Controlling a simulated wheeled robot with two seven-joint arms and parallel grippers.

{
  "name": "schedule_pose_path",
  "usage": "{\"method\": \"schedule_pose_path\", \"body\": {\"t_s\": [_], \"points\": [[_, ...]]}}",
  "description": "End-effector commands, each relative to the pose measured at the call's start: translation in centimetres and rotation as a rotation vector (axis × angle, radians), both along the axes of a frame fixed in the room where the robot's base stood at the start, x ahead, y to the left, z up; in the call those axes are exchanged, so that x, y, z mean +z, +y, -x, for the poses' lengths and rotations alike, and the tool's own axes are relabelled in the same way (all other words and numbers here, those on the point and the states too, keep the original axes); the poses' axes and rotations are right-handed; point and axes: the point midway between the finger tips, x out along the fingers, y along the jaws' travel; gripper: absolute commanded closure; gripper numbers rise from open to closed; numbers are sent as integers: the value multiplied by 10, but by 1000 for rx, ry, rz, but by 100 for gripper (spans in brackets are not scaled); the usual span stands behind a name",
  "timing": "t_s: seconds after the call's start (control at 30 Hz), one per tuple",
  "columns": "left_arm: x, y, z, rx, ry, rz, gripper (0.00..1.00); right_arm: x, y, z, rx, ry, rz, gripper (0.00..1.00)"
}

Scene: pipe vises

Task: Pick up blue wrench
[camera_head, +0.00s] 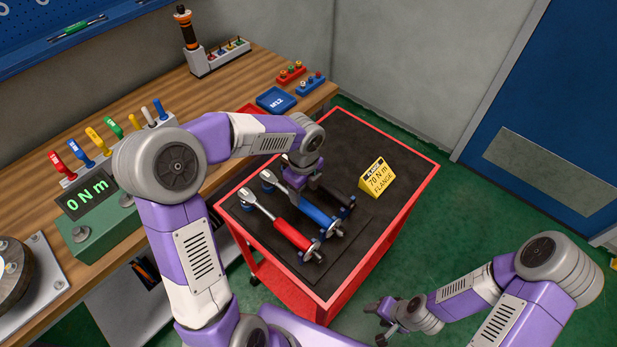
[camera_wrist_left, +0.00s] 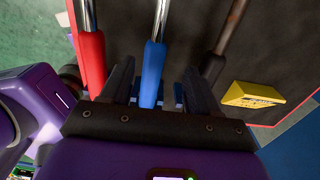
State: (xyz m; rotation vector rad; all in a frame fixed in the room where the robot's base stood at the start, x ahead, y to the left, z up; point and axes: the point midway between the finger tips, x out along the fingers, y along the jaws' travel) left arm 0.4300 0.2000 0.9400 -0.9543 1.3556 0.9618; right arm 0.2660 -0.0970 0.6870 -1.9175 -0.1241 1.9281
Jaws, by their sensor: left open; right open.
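The blue wrench (camera_head: 319,215) lies on the black top of the red cart (camera_head: 395,152), between the red wrench (camera_head: 291,234) and a dark, rusty-looking wrench (camera_wrist_left: 232,28). My left gripper (camera_head: 303,190) is over the blue wrench and hides part of it. In the left wrist view, the blue handle (camera_wrist_left: 153,72) runs between the two open fingers of my left gripper (camera_wrist_left: 160,70), with a gap on each side. The red handle (camera_wrist_left: 90,62) is outside the left finger. My right gripper (camera_head: 384,314) is open and empty, low beside the cart.
A yellow 70 N m flange sign (camera_head: 377,178) stands on the cart, right of the wrenches. The cart's far end is clear.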

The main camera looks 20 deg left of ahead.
Motion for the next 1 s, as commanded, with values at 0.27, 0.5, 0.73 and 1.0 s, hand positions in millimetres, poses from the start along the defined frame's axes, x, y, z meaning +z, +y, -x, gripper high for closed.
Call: {"method": "schedule_pose_path", "body": {"t_s": [0.27,0.5,0.73,1.0], "points": [[-27,1,1,1,2,0,39,-9,0,2,0,3,-1,44],[-58,4,2,2,4,1,39,-22,0,1,0,3,-1,44],[-76,4,1,2,1,1,39,-27,0,1,0,2,0,44],[-75,4,1,2,0,0,59,-26,0,1,1,2,0,44]]}}
